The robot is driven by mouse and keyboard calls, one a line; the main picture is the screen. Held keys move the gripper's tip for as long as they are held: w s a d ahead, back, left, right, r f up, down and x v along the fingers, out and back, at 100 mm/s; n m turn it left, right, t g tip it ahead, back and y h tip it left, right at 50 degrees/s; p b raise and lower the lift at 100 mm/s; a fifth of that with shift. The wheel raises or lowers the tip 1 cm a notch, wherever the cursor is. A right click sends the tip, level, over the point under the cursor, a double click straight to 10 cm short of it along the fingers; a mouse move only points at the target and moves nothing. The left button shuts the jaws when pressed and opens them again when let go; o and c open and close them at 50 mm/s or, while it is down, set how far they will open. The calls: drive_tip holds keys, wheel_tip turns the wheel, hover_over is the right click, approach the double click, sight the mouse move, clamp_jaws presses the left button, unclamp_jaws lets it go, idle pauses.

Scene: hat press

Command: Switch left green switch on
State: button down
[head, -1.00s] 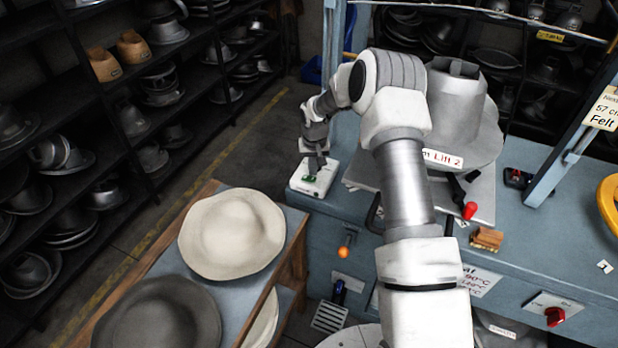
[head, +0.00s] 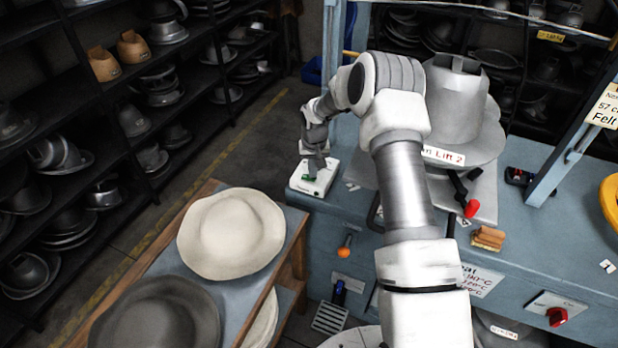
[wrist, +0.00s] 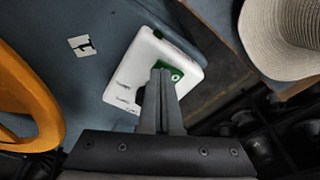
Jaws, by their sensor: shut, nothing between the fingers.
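The green switch (head: 309,177) sits on a white switch box (head: 322,182) at the left corner of the blue machine. In the wrist view the white box (wrist: 143,62) shows with green parts at its far side, and the green switch (wrist: 176,74) is partly covered by the fingers. My gripper (head: 314,168) is shut and empty, its fingertips at the green switch. In the wrist view my gripper (wrist: 161,75) points at the switch with fingers together. I cannot tell whether the tips touch the switch or which way it is tipped.
A wooden cart (head: 304,215) with a cream hat (head: 231,233) and a dark hat (head: 157,315) stands at the left. A grey hat press form (head: 455,105) stands right of the box. A yellow ring (wrist: 22,100) lies left in the wrist view.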

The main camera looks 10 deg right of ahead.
drive_tip(key=shift+f, duration=0.35)
drive_tip(key=shift+r, duration=0.2)
drive_tip(key=shift+r+p, duration=1.15)
drive_tip(key=shift+r, duration=2.2)
